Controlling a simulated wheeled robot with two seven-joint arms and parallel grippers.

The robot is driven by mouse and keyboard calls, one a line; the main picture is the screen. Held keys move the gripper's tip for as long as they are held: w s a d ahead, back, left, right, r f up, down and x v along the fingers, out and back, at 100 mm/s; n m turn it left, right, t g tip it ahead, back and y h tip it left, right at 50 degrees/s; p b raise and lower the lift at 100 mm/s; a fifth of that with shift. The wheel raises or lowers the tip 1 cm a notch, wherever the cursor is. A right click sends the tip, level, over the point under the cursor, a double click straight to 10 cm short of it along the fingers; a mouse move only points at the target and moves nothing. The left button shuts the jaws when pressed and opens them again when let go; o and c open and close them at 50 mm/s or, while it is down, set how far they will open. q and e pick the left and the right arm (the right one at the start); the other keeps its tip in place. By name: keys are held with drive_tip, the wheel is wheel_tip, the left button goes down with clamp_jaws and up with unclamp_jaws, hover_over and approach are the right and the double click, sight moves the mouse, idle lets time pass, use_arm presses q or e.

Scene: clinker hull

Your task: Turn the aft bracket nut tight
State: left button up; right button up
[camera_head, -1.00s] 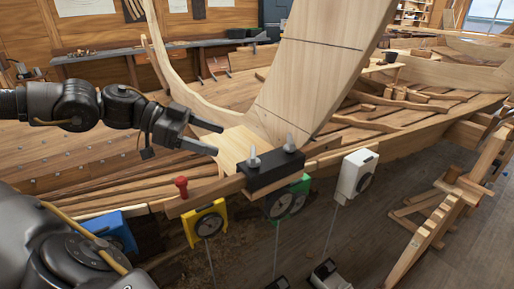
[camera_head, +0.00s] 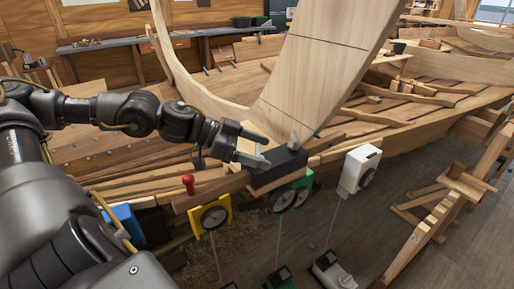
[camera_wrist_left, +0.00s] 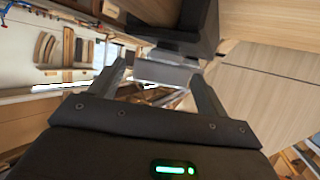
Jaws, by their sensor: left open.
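A black bracket block (camera_head: 280,172) sits on the plank edge at the foot of the wide pale timber. One grey nut on its stud (camera_head: 293,141) stands upright at the bracket's right end. The left-end nut is hidden behind my left gripper in the head view. My left gripper (camera_head: 267,151) is open at that left end. In the left wrist view a grey metal piece (camera_wrist_left: 165,74), apparently that nut, lies between or just beyond the open fingers (camera_wrist_left: 162,84), below the dark bracket (camera_wrist_left: 175,35). I cannot tell whether the fingers touch it. My right gripper is not in view.
A red knob (camera_head: 188,183) stands on the plank. A wooden trestle (camera_head: 450,205) stands at right.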

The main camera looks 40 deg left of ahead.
use_arm(q)
drive_tip(key=c, duration=1)
drive_tip(key=shift+r+m+g+h+p, duration=0.25)
drive_tip(key=shift+m+g+h+p, duration=0.2)
drive_tip(key=shift+p, duration=0.5)
drive_tip(key=m+g+p, duration=0.1)
drive_tip(key=m+g+h+p, duration=0.1)
drive_tip(key=p, duration=0.1)
drive_tip(key=m+g+p, duration=0.2)
drive_tip(key=shift+w+r+h, duration=0.15)
drive_tip(key=shift+r+h, duration=0.1)
drive_tip(key=shift+h, duration=0.1)
drive_tip(key=shift+f+m+g+p, duration=0.15)
drive_tip(key=shift+m+g+p, duration=0.3)
drive_tip(key=shift+m+g, duration=0.3)
drive_tip(key=shift+f+m+g+h, duration=0.15)
drive_tip(key=shift+m+g, duration=0.45)
drive_tip(key=shift+g, duration=0.2)
drive_tip(key=shift+f+m+g+h, duration=0.1)
drive_tip(key=shift+m+g+h, duration=0.05)
drive_tip(key=shift+m+g, duration=0.55)
drive_tip(key=o, duration=1)
drive_tip(key=shift+f, duration=0.1)
